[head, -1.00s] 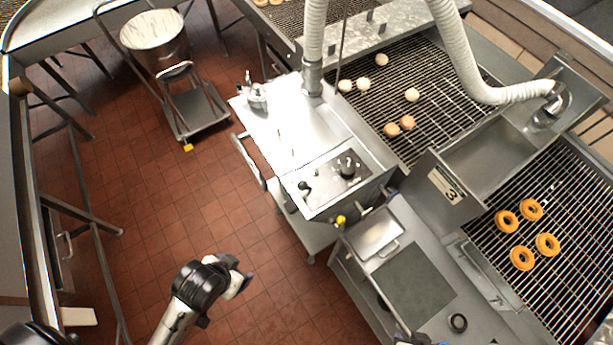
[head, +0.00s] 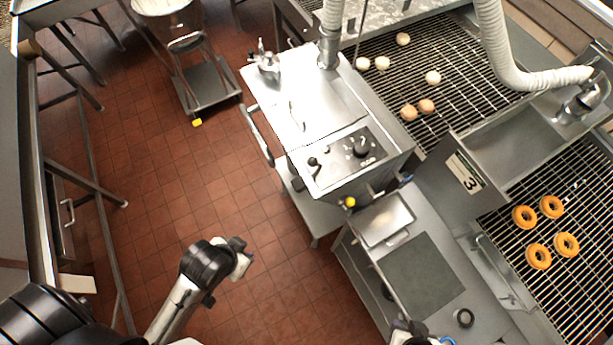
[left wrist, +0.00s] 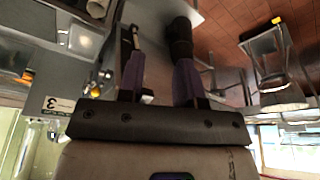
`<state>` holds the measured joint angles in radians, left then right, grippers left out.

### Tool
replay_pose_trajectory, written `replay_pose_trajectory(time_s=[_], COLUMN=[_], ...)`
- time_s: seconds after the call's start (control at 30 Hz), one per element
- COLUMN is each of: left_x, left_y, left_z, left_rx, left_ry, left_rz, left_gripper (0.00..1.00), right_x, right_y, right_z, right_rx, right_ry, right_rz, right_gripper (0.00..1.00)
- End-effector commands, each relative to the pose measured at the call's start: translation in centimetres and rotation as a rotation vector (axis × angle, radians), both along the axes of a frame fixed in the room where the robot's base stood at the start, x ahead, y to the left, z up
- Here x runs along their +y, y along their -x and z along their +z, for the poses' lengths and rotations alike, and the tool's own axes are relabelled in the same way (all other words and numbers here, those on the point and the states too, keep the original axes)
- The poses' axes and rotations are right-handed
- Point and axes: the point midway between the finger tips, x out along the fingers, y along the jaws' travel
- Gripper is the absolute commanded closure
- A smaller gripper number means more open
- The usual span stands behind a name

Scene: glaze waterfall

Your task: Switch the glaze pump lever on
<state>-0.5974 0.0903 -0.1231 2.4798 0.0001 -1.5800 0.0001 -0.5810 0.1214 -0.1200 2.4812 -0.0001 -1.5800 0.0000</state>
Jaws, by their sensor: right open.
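The glazing machine (head: 318,95) stands in the middle of the head view. My left arm reaches over the floor to the lower left of the machine. In the left wrist view my left gripper's purple-grey fingers (left wrist: 158,78) stand apart with nothing clearly held between them.
A sign marked 3 (head: 466,172) stands right of the panel. Racks hold orange rings (head: 538,256) and pale dough pieces (head: 432,77). A grey counter (head: 425,275) lies below. A cart (head: 208,88) with a bucket stands upper left. The tiled floor (head: 150,180) between is clear.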

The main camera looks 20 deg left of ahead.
Motion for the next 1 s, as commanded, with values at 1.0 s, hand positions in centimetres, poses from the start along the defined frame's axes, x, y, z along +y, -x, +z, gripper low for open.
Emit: replay_pose_trajectory(time_s=[1.0], left_x=[-2.9], left_y=[-10.3], left_z=[-3.1], left_rx=[-0.998], left_ry=[-0.75], left_rz=[-0.414], left_gripper=[1.0], right_x=[0.1], right_y=[0.0], right_z=[-14.7], right_rx=[-0.001], right_ry=[-0.004], right_rz=[-0.003], right_gripper=[0.57])
